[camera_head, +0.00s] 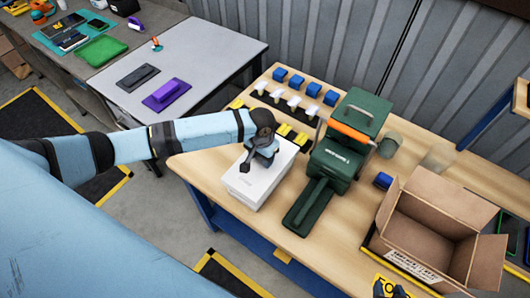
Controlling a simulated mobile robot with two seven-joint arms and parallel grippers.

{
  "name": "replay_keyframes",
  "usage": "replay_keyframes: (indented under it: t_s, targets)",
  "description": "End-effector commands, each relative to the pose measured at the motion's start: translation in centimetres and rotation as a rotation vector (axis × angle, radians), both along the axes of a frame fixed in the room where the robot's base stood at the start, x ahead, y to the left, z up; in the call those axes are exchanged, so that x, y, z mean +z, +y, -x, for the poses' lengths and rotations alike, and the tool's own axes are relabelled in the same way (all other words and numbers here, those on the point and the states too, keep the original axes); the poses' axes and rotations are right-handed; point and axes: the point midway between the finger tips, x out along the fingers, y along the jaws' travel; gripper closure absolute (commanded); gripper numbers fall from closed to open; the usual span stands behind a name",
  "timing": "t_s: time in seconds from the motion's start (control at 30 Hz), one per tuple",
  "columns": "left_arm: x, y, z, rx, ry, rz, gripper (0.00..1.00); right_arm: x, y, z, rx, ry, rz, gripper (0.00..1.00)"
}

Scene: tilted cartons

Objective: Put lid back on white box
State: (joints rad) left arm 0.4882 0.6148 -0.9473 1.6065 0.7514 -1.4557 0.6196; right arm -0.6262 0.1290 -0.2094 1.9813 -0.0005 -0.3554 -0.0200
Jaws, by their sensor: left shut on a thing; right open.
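The white box (250,190) stands near the left front edge of the wooden table. Its top looks white and closed; a seam between lid (246,177) and box is too small to make out, so I cannot tell whether the lid is fully seated. My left gripper (258,160) reaches in from the left and points down at the far part of the white top. It is shut on what looks like the lid; its fingers hide the grip point. My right gripper is not visible.
A green machine with an orange handle (348,131) stands right of the box. An open cardboard carton (425,225) is at the right. Blue blocks (296,82) and small white-and-yellow items line the table's back. A grey table (210,55) stands behind left.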

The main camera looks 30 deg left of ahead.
Motion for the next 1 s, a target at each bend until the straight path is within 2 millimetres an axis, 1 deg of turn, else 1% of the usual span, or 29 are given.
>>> replay_keyframes:
  t_s: [0.17, 0.37, 0.67, 1.0]
  targets:
    - [-0.1, 0.1, 0.1, -0.001, 0.0, -0.001, 0.69, 0.0, 0.1, 0.0, -0.002, 0.001, -0.002, 0.57]
    - [-0.6, 0.1, 0.1, -0.001, 0.0, -0.001, 0.69, -0.6, 0.2, 0.1, -0.002, 0.003, -0.006, 0.57]
    - [-2.1, 0.1, 0.1, -0.001, -0.001, -0.001, 0.69, -2.6, 0.5, 0.1, 0.004, 0.005, -0.009, 0.57]
    - [-4.0, 0.1, 0.1, -0.001, -0.001, -0.001, 0.69, -4.7, 0.8, -0.3, 0.014, 0.0, -0.014, 0.57]
